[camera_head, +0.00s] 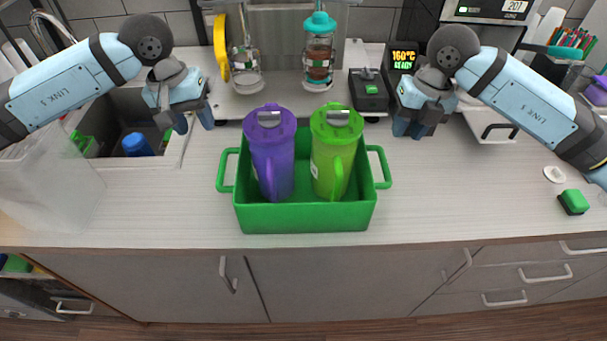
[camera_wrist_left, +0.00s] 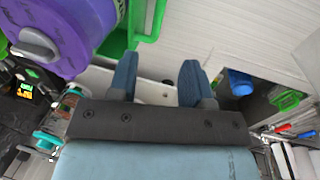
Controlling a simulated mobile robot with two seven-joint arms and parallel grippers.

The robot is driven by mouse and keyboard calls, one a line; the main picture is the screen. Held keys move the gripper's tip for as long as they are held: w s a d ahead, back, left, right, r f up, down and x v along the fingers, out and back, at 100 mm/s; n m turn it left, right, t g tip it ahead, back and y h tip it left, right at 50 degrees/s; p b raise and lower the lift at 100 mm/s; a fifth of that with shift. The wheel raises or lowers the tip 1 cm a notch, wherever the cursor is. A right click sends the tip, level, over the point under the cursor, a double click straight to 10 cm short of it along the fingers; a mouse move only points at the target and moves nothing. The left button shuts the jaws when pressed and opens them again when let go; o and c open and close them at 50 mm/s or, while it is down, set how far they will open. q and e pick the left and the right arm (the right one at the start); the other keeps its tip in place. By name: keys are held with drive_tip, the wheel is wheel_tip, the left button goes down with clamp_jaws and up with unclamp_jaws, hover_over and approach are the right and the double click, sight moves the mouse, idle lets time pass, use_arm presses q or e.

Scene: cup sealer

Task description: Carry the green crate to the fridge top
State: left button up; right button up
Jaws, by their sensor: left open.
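The green crate (camera_head: 300,218) stands on the counter in the head view, with a loop handle on each side. It holds a purple pitcher (camera_head: 272,155) and a lime green pitcher (camera_head: 333,150), both upright. My left gripper (camera_head: 193,123) is open and empty, above and behind the crate's left handle (camera_head: 226,170). In the left wrist view the open fingers (camera_wrist_left: 156,82) are apart from the crate handle (camera_wrist_left: 150,20). My right gripper (camera_head: 409,130) is behind the crate's right handle (camera_head: 380,168), not touching it. Its jaw opening is unclear. No fridge is identifiable.
A sink (camera_head: 125,120) with a blue-topped item lies at left, beside a clear bin (camera_head: 60,190). The counter (camera_head: 440,200) right of the crate is mostly clear.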

sight(222, 165)
use_arm(q)
drive_tip(key=shift+f, duration=0.1)
use_arm(e)
drive_tip(key=shift+f, duration=0.1)
use_arm(q)
drive_tip(key=d+f, duration=0.1)
drive_tip(key=f, duration=0.8)
drive_tip(key=d+f, duration=0.1)
drive_tip(key=f, duration=0.3)
drive_tip(key=shift+d+f, duration=0.25)
drive_tip(key=shift+d, duration=0.1)
use_arm(e)
drive_tip(key=f, duration=0.4)
drive_tip(key=a+f, duration=0.1)
drive_tip(key=f, duration=0.4)
drive_tip(key=a+f, duration=0.1)
drive_tip(key=f, duration=0.3)
drive_tip(key=shift+a+f, duration=0.25)
